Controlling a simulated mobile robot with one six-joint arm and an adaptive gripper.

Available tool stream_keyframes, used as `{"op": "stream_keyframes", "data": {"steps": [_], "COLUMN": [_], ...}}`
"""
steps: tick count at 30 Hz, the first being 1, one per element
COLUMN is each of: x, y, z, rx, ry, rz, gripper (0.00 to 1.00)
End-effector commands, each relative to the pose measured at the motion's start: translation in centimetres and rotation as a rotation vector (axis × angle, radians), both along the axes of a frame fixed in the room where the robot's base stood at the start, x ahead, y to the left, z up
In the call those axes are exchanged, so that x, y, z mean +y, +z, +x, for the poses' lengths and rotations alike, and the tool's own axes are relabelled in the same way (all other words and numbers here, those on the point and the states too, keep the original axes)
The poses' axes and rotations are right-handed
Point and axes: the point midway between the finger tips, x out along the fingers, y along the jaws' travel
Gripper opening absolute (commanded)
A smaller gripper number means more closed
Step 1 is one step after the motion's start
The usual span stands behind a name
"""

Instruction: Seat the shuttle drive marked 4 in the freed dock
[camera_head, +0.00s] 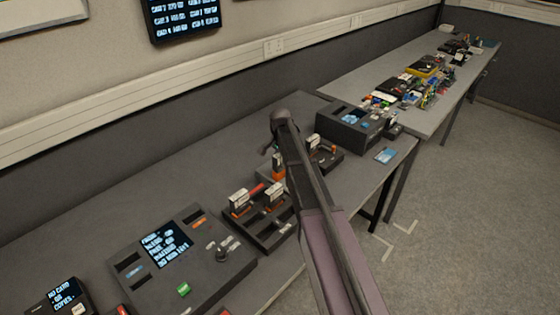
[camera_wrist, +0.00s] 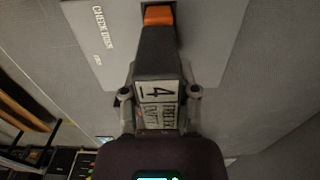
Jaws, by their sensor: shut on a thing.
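In the wrist view my gripper (camera_wrist: 160,93) is shut on a dark shuttle drive (camera_wrist: 157,58), one finger on each side. The drive has a white label with a 4 and smaller text that is hard to read, and an orange end (camera_wrist: 158,15). A light grey panel with printed lettering (camera_wrist: 105,35) lies behind it. In the head view my arm crosses the bench and hides most of the gripper and the held drive. A dark dock tray (camera_head: 262,232) holds drives with white labels and orange parts (camera_head: 240,202). Which dock is free cannot be told.
A console with a screen and a green button (camera_head: 183,290) stands left of the tray. A dark box with a small screen (camera_head: 350,128) and a blue card (camera_head: 385,155) are right of my arm. A farther bench carries a cluttered row of parts (camera_head: 420,80).

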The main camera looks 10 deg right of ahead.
Motion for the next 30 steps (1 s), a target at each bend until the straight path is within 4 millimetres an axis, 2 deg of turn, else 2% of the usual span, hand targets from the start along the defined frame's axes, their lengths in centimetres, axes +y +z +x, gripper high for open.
{"op": "stream_keyframes", "data": {"steps": [30], "x": [0.07], "y": [-0.75], "z": [0.00], "rx": [0.000], "ry": [0.001], "rz": [0.000], "gripper": [0.00]}}
